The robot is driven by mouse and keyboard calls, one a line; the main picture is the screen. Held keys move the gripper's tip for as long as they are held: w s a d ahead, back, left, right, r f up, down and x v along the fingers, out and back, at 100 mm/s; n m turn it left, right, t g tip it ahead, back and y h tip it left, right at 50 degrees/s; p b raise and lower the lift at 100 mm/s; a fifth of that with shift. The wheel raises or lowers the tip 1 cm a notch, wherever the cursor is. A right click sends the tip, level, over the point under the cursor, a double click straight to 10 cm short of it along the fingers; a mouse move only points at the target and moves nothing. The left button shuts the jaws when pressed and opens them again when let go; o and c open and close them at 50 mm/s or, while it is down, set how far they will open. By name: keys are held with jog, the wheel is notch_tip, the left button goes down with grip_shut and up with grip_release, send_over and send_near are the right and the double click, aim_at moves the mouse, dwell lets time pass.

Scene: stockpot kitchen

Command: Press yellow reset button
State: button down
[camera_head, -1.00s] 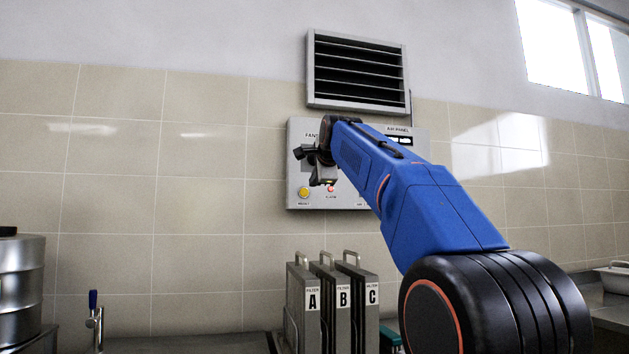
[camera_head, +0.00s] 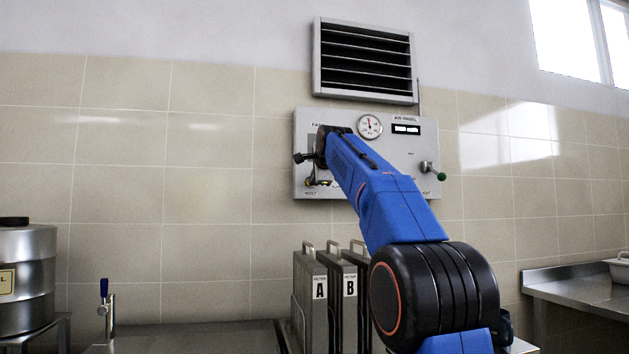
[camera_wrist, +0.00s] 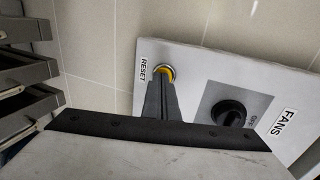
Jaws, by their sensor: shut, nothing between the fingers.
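The yellow reset button (camera_wrist: 168,71) shows in the wrist view beside the RESET label on the grey air panel (camera_wrist: 208,68). My gripper (camera_wrist: 162,80) is shut and empty, and its fingertips overlap the lower part of the button in that view. I cannot tell whether they touch it. In the head view the panel (camera_head: 375,165) hangs on the tiled wall, and my gripper (camera_head: 311,181) is at its lower left, hiding most of the button.
A black fans knob (camera_wrist: 229,113) is right of the button in the wrist view. A gauge (camera_head: 369,127) and a green-tipped lever (camera_head: 436,173) are on the panel. Upright filters (camera_head: 315,290) stand below. A vent (camera_head: 365,60) is above.

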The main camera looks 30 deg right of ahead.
jog(key=shift+w+d, duration=0.2)
jog(key=shift+w, duration=0.6)
jog(key=shift+s, duration=0.1)
jog(key=v, duration=1.4)
jog(key=shift+s+f, duration=0.15)
jog(key=shift+f, duration=0.2)
